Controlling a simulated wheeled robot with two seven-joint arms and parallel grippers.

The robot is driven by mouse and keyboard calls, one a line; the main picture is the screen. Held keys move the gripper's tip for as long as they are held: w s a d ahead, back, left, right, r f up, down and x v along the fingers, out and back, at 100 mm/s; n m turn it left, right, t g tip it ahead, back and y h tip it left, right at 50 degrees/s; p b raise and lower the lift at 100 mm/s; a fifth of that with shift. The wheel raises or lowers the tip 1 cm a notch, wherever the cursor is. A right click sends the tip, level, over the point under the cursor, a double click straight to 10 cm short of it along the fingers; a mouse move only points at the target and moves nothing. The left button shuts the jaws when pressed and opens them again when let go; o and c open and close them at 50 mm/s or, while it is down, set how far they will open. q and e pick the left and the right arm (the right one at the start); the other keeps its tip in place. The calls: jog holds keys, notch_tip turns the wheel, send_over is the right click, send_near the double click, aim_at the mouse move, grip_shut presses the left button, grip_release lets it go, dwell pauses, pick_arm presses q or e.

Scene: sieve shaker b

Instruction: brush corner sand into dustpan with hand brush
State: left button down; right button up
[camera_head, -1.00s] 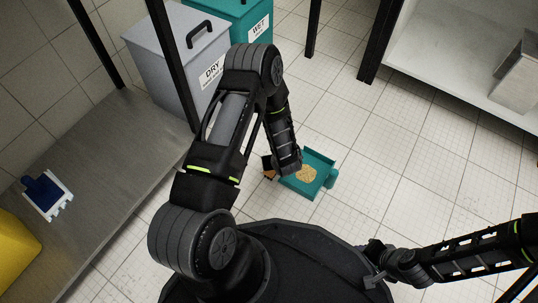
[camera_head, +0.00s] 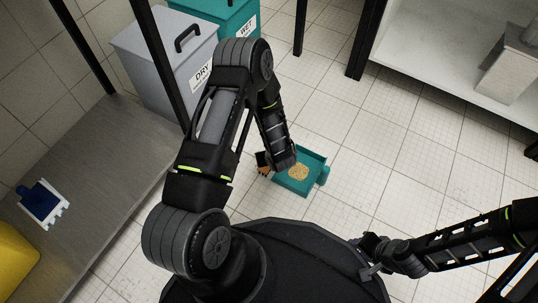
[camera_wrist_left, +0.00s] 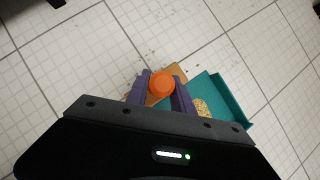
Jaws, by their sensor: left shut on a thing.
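The teal dustpan (camera_head: 314,163) lies on the tiled floor, with a pile of tan sand (camera_head: 298,172) in it. It also shows in the left wrist view (camera_wrist_left: 229,93). My left gripper (camera_wrist_left: 160,88) is shut on the hand brush's orange handle (camera_wrist_left: 162,84), pointing down beside the dustpan. The brush's orange-brown head (camera_wrist_left: 180,70) shows partly behind the fingers, at the dustpan's left side. In the head view, only a bit of the brush (camera_head: 263,170) shows past my left arm. Small dark specks lie on the floor near the brush. My right gripper (camera_head: 372,262) is low at the right, away from the dustpan; its jaw opening is unclear.
A grey bin marked DRY (camera_head: 150,50) and a teal bin marked WET (camera_head: 215,12) stand at the back. A metal bench (camera_head: 120,160) at left bears a blue-and-white object (camera_head: 42,204) and something yellow (camera_head: 14,262). White shelving (camera_head: 425,50) stands at upper right. Floor right of the dustpan is clear.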

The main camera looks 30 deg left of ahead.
jog(key=shift+s+a, duration=0.15)
jog(key=shift+s, duration=0.2)
